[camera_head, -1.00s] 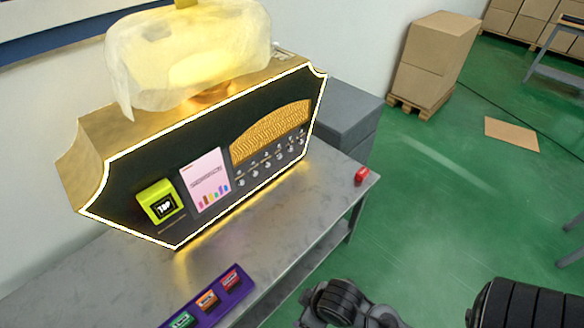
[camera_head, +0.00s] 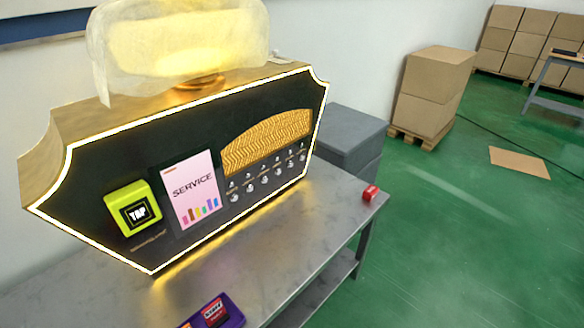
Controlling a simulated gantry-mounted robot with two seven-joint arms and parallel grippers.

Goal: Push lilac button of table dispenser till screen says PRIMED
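The perfume dispenser (camera_head: 110,160) stands on the metal table, a black panel with a glowing border and a big glowing bottle shape on top. Its pink screen (camera_head: 192,190) reads SERVICE above small coloured bars, one of them purple-toned. Two rows of small silvery knobs or nozzles (camera_head: 264,179) sit under a gold arch; I cannot make out a lilac one. A lime-green TAP reader (camera_head: 134,208) is left of the screen. Neither gripper is in view.
The grey metal table (camera_head: 270,250) has clear room in front of the dispenser. A purple tray (camera_head: 232,318) with a red card-like item lies at its near edge, partly cut off. A small red object (camera_head: 371,192) sits at the right corner. A grey box (camera_head: 345,132) stands behind.

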